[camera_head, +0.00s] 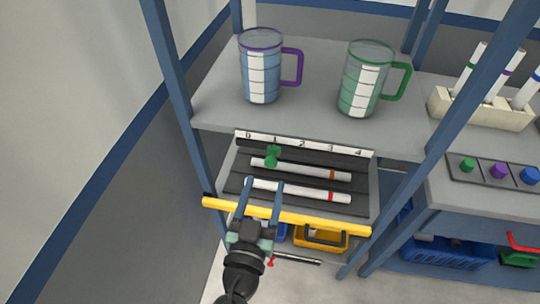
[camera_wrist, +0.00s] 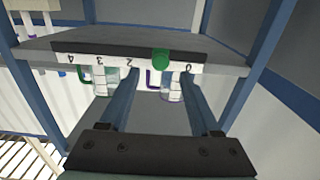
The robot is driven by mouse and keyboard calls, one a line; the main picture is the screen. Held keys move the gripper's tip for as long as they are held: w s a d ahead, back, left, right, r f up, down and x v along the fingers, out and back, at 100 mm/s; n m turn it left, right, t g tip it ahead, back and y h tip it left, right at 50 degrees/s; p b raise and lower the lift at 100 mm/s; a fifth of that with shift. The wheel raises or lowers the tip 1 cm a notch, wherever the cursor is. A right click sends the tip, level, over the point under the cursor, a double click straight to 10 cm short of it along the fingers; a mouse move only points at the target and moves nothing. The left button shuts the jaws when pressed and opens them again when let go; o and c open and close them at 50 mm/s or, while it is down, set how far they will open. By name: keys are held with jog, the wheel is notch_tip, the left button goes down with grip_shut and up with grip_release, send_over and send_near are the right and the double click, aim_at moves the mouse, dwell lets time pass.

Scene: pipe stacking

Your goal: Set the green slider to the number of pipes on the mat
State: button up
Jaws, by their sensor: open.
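The green slider (camera_head: 273,156) stands at the 1 on the white scale (camera_head: 316,146), marked 0 to 4, at the back of the lower shelf. Two white pipes with reddish bands lie on the dark grooved mat (camera_head: 362,184): a back pipe (camera_head: 290,168) and a front pipe (camera_head: 310,192). My gripper (camera_head: 263,183) is open and empty, its fingers reaching over the front pipe's left part, short of the slider in the picture. In the wrist view, the slider (camera_wrist: 160,59) shows between the two fingertips (camera_wrist: 158,74), with the 0 and 2 either side.
A yellow bar (camera_head: 330,224) runs along the lower shelf's front edge. The upper shelf (camera_head: 318,108) holds a blue jug (camera_head: 262,75) and a green jug (camera_head: 362,85). Blue posts flank the shelf. A rack of tubes (camera_head: 480,110) and a panel with coloured knobs (camera_head: 498,172) stand at right.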

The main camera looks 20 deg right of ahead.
aim_at(271, 166)
jog(key=p+x, duration=0.1)
jog(key=x, duration=0.6)
jog(key=shift+w+d, duration=0.15)
jog(key=shift+w, duration=0.05)
grip_shut()
dwell(1.1)
